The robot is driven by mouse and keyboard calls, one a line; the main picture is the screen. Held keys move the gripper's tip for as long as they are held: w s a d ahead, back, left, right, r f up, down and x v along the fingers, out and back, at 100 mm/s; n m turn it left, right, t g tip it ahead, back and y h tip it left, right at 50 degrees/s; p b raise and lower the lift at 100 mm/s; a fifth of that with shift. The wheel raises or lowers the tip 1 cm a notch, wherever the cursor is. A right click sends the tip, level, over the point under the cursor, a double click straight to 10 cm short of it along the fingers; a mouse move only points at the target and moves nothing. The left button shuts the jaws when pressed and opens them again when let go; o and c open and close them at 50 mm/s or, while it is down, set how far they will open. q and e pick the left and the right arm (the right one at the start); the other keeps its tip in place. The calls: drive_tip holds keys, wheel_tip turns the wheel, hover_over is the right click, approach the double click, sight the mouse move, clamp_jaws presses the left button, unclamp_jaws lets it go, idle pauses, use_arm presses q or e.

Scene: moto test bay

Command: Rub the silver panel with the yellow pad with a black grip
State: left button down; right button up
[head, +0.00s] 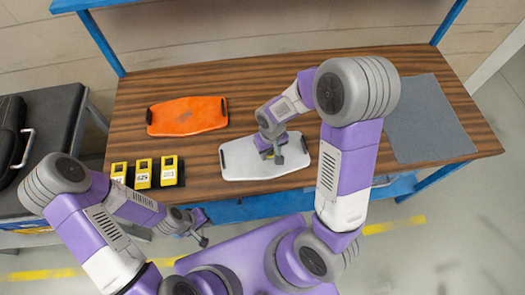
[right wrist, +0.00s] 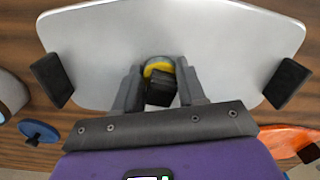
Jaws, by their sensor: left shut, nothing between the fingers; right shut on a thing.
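The silver panel (head: 240,165) lies flat near the front edge of the wooden bench, with black blocks at its two ends. It fills much of the right wrist view (right wrist: 220,50). My right gripper (head: 273,155) is over the panel's middle to right part, shut on the black grip (right wrist: 160,90) of the yellow pad (right wrist: 158,68). The pad is at the panel's face, mostly hidden by the grip and fingers; I cannot tell if it touches. My left gripper (head: 203,238) is shut and empty, in front of the bench, away from the panel.
An orange panel (head: 187,116) lies behind and left of the silver one. Three yellow devices (head: 143,173) stand in a black holder at the front left. A grey mat (head: 428,118) covers the right end. A blue disc (right wrist: 39,132) shows in the right wrist view.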

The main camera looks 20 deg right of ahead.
sight(281, 153)
drive_tip(key=shift+s+d, duration=0.2)
drive_tip(key=shift+d, duration=0.85)
drive_tip(key=shift+s+d, duration=0.2)
drive_tip(key=shift+d, duration=0.8)
drive_tip(key=shift+r, duration=0.1)
wheel_tip(281, 153, up, 6)
drive_tip(key=p, duration=0.5)
drive_tip(key=shift+a, duration=0.1)
wheel_tip(281, 153, up, 3)
drive_tip(key=p, duration=0.2)
drive_tip(key=shift+p, duration=0.4)
